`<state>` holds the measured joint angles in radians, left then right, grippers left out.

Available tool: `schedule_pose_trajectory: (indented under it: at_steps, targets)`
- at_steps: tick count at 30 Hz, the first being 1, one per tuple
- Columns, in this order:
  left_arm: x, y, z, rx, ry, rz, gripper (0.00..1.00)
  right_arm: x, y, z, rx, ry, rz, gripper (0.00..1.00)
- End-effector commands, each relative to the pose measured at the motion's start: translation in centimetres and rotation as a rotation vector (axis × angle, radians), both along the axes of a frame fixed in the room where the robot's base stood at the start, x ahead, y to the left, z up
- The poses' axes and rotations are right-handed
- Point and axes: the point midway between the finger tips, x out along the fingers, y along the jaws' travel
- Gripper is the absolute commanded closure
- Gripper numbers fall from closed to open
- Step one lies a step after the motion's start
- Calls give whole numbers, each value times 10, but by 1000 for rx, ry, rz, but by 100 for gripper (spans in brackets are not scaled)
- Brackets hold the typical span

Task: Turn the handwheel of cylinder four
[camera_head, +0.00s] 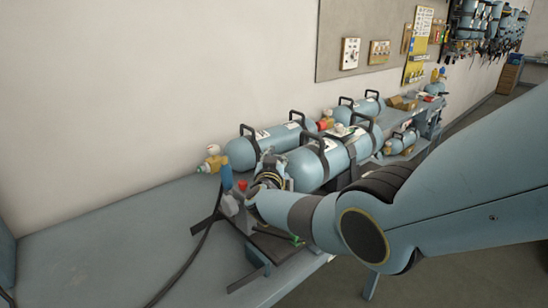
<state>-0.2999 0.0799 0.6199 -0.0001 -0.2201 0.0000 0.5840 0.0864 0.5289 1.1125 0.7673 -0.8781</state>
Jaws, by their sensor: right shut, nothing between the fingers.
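Light blue cylinders lie on their sides on the bench. The nearest large cylinder (309,169) has black carry handles and straps, and another (242,154) lies behind it. A brass valve with coloured knobs (213,159) sticks out at the left end of the rear one. My right gripper (268,169) is shut and empty at the left end of the nearest cylinder, overlapping its valve area. I cannot tell whether it touches. That cylinder's handwheel is hidden or too small to make out. I cannot read which cylinder is number four. My left gripper is not in view.
The grey bench (110,235) is clear at the left, except for a black hose (185,262). A dark stand with red and blue parts sits by my right gripper. More small cylinders and boxes stand farther right. A pegboard (345,25) hangs on the wall.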

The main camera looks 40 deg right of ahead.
Motion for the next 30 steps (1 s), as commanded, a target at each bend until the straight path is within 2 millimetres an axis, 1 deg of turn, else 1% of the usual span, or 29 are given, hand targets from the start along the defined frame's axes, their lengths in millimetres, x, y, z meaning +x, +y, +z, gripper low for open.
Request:
schedule_pose_trajectory:
  at_steps: [1,8,18,21,30]
  targets:
    - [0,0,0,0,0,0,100,-2,4,-6,6,9,5,100]
    - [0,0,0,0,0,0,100,-2,4,-6,7,10,5,100]
    - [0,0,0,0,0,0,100,-1,3,-4,5,7,4,56]
    - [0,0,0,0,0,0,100,-1,3,-3,4,6,3,45]
    - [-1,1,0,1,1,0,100,0,1,-1,2,2,1,45]
